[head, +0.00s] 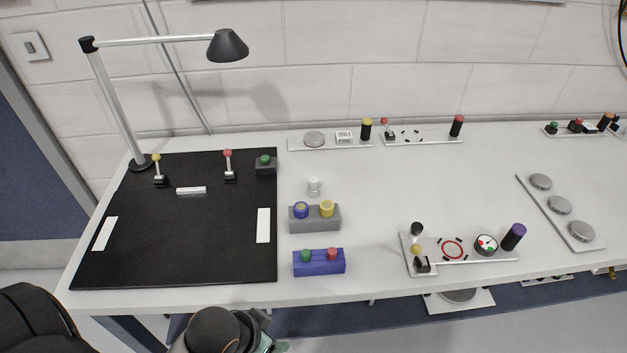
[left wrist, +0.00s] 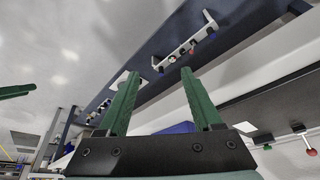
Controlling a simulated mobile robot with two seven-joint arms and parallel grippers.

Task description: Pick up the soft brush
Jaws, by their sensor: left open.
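I cannot pick out a soft brush for sure in either view. My left gripper (head: 268,345) is only partly in the head view, at the bottom edge in front of the table. In the left wrist view its two green fingers (left wrist: 158,78) are apart with nothing between them. A green bar (left wrist: 16,91) at that view's left edge looks like a finger of my right gripper; the rest of it is out of frame.
A black mat (head: 185,255) with a lamp (head: 228,46) at its back covers the table's left. A grey block (head: 315,224) and a blue block (head: 319,267) stand beside it. A plate with a purple cylinder (head: 513,237) is at front right. White table (head: 380,195) between is clear.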

